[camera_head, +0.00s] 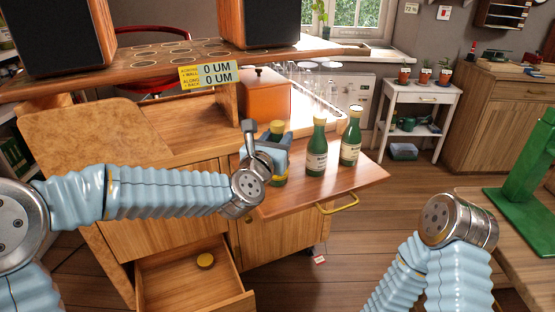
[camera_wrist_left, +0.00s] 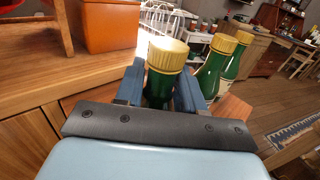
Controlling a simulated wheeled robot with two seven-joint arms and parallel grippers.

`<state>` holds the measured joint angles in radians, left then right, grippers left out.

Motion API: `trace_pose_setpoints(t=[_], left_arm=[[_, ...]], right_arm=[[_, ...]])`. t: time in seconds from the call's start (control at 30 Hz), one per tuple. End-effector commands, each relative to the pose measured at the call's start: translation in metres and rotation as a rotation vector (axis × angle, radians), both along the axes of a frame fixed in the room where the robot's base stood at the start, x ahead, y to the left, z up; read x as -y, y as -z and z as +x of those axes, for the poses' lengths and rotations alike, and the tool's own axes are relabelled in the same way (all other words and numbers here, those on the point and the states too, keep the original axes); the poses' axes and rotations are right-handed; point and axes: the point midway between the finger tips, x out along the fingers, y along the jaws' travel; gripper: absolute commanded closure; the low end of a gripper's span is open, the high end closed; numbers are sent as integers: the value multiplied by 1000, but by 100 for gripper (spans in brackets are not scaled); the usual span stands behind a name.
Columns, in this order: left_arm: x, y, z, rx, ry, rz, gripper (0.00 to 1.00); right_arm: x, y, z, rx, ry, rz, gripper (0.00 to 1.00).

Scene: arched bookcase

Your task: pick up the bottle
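Three green bottles with yellow caps stand on a pulled-out wooden board. Two of them, the middle bottle (camera_head: 317,146) and the right bottle (camera_head: 350,138), stand free. The third bottle (camera_head: 279,166) is partly hidden behind my left gripper (camera_head: 273,152). In the left wrist view this bottle (camera_wrist_left: 160,72) is upright between the two blue fingers, with its cap above them. The fingers stand on both sides of it; whether they press on it is hard to see. My right arm shows at the lower right, but its gripper is out of view.
The wooden board (camera_head: 370,172) has a yellow handle (camera_head: 338,204). An orange box (camera_head: 264,95) stands behind the bottles. Speakers (camera_head: 258,22) stand on the upper shelf.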

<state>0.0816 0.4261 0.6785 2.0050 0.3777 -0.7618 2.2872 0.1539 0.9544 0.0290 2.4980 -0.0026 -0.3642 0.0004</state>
Motion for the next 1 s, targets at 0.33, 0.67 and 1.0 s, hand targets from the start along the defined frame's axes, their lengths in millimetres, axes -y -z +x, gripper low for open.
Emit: trace_pose_setpoints(t=[0.33,0.67,1.0], left_arm=[[0,0,0,0,0,0,100],[0,-6,0,3,-1,-1,100],[0,-64,-26,11,0,1,100]], right_arm=[[0,0,0,0,0,0,57],[0,-1,0,0,0,0,57],[0,1,0,0,0,0,57]])
